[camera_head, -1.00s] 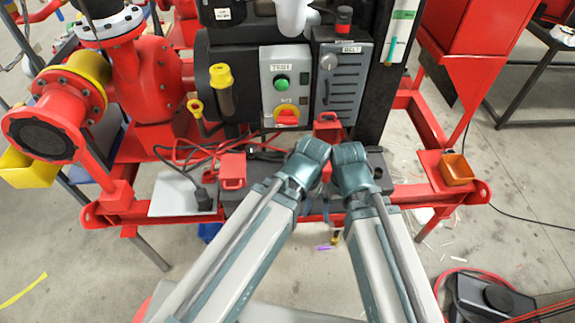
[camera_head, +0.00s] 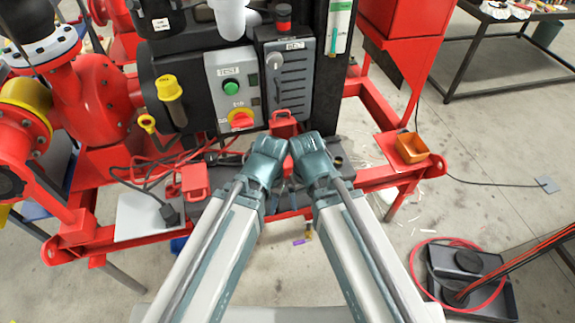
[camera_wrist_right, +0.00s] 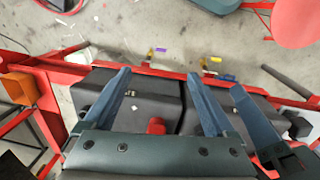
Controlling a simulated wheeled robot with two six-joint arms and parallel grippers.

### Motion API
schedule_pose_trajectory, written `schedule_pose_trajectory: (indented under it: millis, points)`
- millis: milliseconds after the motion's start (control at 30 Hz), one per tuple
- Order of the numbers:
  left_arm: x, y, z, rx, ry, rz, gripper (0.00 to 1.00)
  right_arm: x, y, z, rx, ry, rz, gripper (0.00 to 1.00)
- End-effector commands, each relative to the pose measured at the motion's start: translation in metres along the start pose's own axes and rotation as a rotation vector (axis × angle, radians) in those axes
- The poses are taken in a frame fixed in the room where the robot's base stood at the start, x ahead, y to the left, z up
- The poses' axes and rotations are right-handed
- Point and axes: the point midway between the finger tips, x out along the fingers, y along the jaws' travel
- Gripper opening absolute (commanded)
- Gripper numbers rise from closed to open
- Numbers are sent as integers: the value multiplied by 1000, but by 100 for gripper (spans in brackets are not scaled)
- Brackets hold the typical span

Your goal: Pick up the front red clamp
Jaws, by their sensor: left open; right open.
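Two red clamps show in the head view. One red clamp (camera_head: 195,182) stands nearer, at the left on the skid's front. The other red clamp (camera_head: 283,124) stands farther back, below the control panel and just beyond my wrists. The pictures do not settle which is called front. In the right wrist view, a red part (camera_wrist_right: 156,125) lies low between the spread fingers of my right gripper (camera_wrist_right: 160,74), which is open and empty. My left gripper (camera_wrist_right: 262,128) is beside it, open; in the head view my wrists mostly hide both grippers.
A control box (camera_head: 236,90) with green and red buttons and a grey vented box (camera_head: 285,80) rise behind. A yellow-capped cylinder (camera_head: 171,98) and red cables are at the left. An orange tray (camera_head: 412,147) sits on the red frame at the right.

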Motion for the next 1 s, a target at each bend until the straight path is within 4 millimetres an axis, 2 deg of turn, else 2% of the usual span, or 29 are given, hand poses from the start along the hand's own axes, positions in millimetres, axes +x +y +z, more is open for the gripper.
schedule_pose_trajectory:
  millis: [33,100,200,300,400,667,1000]
  points:
    - [-19,-2,1,0,0,0,44,-19,4,-22,15,52,-11,90]
    - [-32,-3,2,0,0,0,44,-35,2,-54,26,149,-26,90]
    - [-46,-4,3,0,0,0,44,-55,0,-93,46,273,-49,90]
    - [-54,-5,3,0,0,0,44,-68,-1,-118,61,358,-65,90]
    - [-55,-5,3,0,0,0,44,-72,-2,-128,68,396,-72,90]
    - [-45,-4,3,0,0,0,44,-62,-3,-131,68,399,-73,90]
    - [-1,0,0,0,0,0,44,-18,-5,-148,68,398,-72,90]
